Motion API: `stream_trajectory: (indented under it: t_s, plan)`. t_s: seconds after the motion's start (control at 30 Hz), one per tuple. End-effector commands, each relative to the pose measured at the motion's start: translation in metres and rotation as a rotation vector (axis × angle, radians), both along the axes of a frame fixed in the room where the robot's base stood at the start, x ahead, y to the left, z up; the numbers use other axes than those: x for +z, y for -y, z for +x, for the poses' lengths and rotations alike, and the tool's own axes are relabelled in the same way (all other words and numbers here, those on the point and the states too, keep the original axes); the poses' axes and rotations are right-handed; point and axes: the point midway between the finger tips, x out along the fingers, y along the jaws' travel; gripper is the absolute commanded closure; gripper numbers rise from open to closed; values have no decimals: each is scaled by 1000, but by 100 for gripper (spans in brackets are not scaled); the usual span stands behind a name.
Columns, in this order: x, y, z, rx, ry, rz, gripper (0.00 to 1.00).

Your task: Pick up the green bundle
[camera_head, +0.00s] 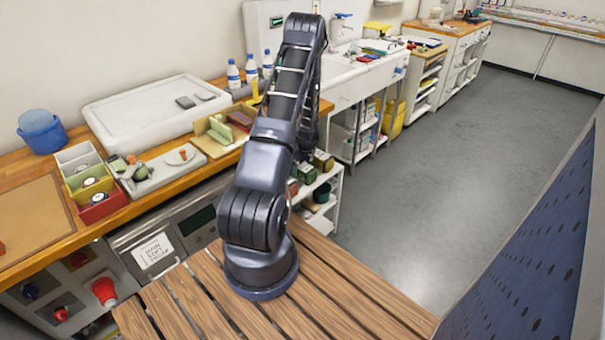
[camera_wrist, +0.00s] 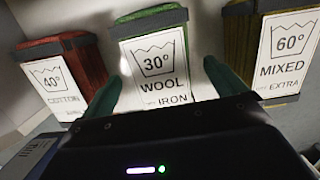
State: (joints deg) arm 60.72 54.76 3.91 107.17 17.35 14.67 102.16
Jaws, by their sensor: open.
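The green bundle (camera_wrist: 150,20) stands in the middle of the wrist view, with a white label reading 30° WOOL facing me. My gripper (camera_wrist: 162,70) is open, one dark green finger on each side of the label's lower part. I cannot tell whether the fingers touch the bundle. The bundle's lower part is hidden by my gripper body. In the head view the green bundle (camera_head: 306,173) is small on a low shelf, partly behind my arm, and my gripper is hidden there.
A red bundle (camera_wrist: 88,58) labelled 40° COTTON stands left of the green one. An olive-yellow bundle (camera_wrist: 235,52) labelled 60° MIXED stands right. A pale wall is close behind. In the head view a wooden worktop (camera_head: 225,160) lies above the shelf, and grey floor is clear to the right.

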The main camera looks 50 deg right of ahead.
Motion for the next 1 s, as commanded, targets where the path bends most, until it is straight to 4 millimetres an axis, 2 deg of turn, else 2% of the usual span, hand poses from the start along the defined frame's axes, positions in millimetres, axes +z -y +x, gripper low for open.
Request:
stream_trajectory:
  t_s: [0.13, 0.43, 0.47, 0.73, 1.0]
  plan:
    - [-15, 0, 2, 0, 0, 0, 4]
    - [-18, 0, 3, 1, 1, -1, 4]
    - [-18, 0, 3, 1, 1, -1, 8]
    - [-18, 0, 3, 1, 0, -1, 60]
    - [-17, 1, 3, 1, 1, -1, 60]
